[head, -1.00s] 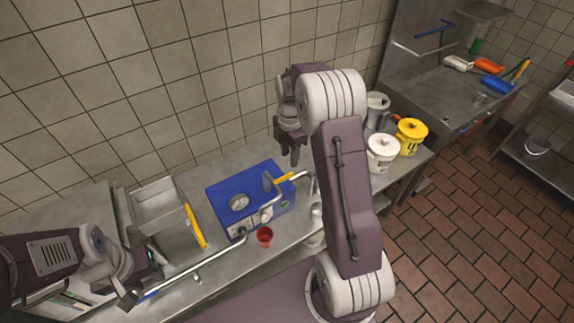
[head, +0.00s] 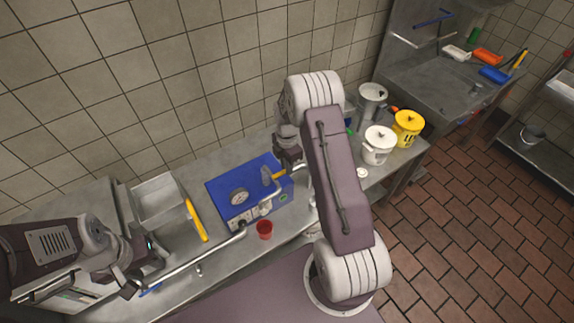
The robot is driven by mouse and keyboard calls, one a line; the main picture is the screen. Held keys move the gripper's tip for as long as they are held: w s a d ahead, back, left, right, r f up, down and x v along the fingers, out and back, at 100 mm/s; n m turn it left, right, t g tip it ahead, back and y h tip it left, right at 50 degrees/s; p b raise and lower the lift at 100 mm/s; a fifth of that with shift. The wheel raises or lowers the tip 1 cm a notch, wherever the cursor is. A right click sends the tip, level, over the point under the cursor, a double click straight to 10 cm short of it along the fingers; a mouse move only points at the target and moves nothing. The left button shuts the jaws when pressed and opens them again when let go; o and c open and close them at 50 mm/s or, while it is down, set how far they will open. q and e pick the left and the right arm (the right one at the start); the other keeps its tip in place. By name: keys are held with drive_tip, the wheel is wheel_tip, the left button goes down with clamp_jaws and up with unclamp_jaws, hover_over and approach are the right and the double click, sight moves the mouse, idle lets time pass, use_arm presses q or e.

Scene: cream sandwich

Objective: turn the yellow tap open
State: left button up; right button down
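The yellow tap handle (head: 279,175) sits on the right part of the blue machine (head: 225,188), beside a grey plate-like part. My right gripper (head: 289,163) points down just above and behind the yellow handle, close to it. Whether it touches the handle cannot be told, and the gap between its fingers is not clear. My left gripper (head: 134,280) is at the lower left, near the far end of the metal pipe (head: 200,260) that runs from the machine. Its finger state is unclear.
A red cup (head: 264,230) stands in front of the machine. A tiled wall is behind.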

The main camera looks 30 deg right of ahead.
idle(0.3)
drive_tip(key=shift+s+a+r+m+b, duration=0.1)
drive_tip(key=shift+s+a+m+b, duration=0.5)
drive_tip(key=shift+m, duration=1.85)
drive_tip(key=shift+s+a+r+m+b, duration=0.15)
drive_tip(key=shift+s+a+m, duration=0.55)
drive_tip(key=shift+m, duration=1.8)
drive_tip(key=shift+s+a+f+m+b, duration=0.1)
drive_tip(key=shift+s+a+m+b, duration=0.2)
drive_tip(key=shift+s+m, duration=1.45)
drive_tip(key=shift+w+m, duration=0.7)
drive_tip(key=shift+m, duration=0.2)
drive_tip(key=c, duration=1.4)
unclamp_jaws()
drive_tip(key=shift+o, duration=0.2)
drive_tip(key=shift+s, duration=0.1)
